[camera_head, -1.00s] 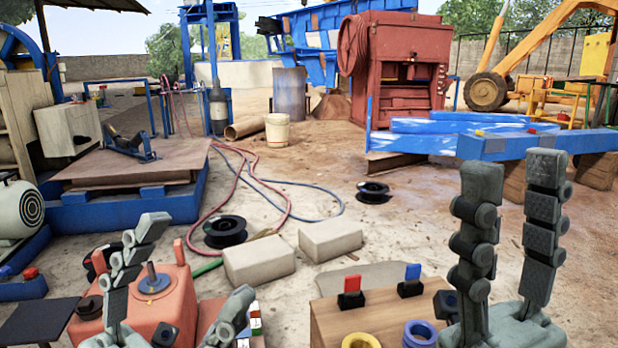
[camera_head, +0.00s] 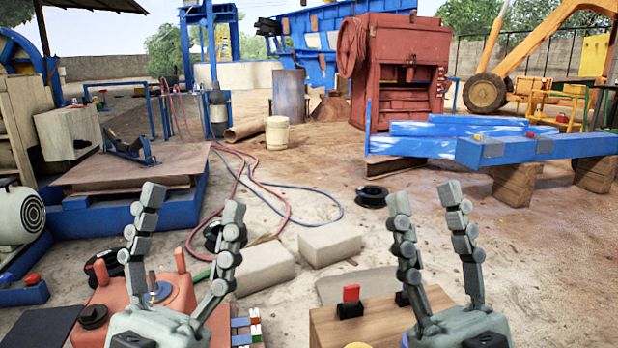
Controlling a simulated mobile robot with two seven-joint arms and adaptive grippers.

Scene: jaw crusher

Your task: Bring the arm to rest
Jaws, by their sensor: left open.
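My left gripper (camera_head: 192,198) stands upright at the lower left, in front of the orange-red box (camera_head: 176,291). Its two grey jointed fingers are spread wide, with nothing between them. My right gripper (camera_head: 424,193) stands upright right of centre, in front of the wooden box (camera_head: 362,322). Its two fingers are also apart and nothing shows between them. The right gripper's left finger partly hides a small part on the wooden box. Neither gripper is seen touching anything.
A red switch (camera_head: 351,294) sits on the wooden box. Two pale blocks lie beyond, the left one (camera_head: 264,270) and the right one (camera_head: 330,244). A black spool (camera_head: 372,196) lies on the ground. The blue beam (camera_head: 530,149) is at right. Open ground lies right of my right gripper.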

